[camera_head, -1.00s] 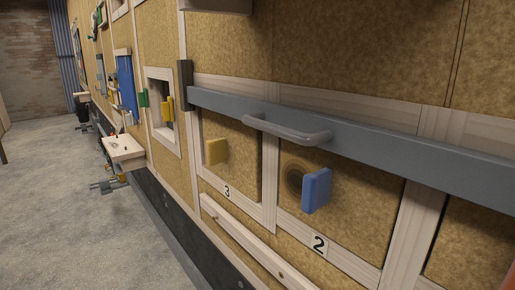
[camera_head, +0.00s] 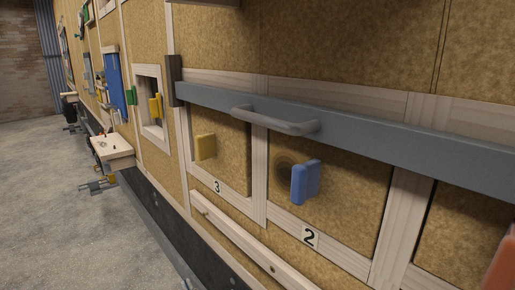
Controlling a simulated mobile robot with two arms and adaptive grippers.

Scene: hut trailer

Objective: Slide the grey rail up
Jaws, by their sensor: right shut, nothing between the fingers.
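The grey rail (camera_head: 380,138) is a long flat bar that runs across the wooden wall frame, from a dark upright block (camera_head: 174,80) at its left end to the right edge of the head view. A grey bar handle (camera_head: 275,121) sticks out from its face. The rail crosses the upper part of the framed panels. Neither of my grippers can be made out in this view, and nothing is seen touching the rail or its handle.
Below the rail are a yellow knob (camera_head: 205,147) by number 3, a blue knob (camera_head: 305,181) by number 2, and part of a red object (camera_head: 501,264) at the right edge. A small wooden shelf (camera_head: 112,150) juts out at left. Open concrete floor (camera_head: 60,230) lies left.

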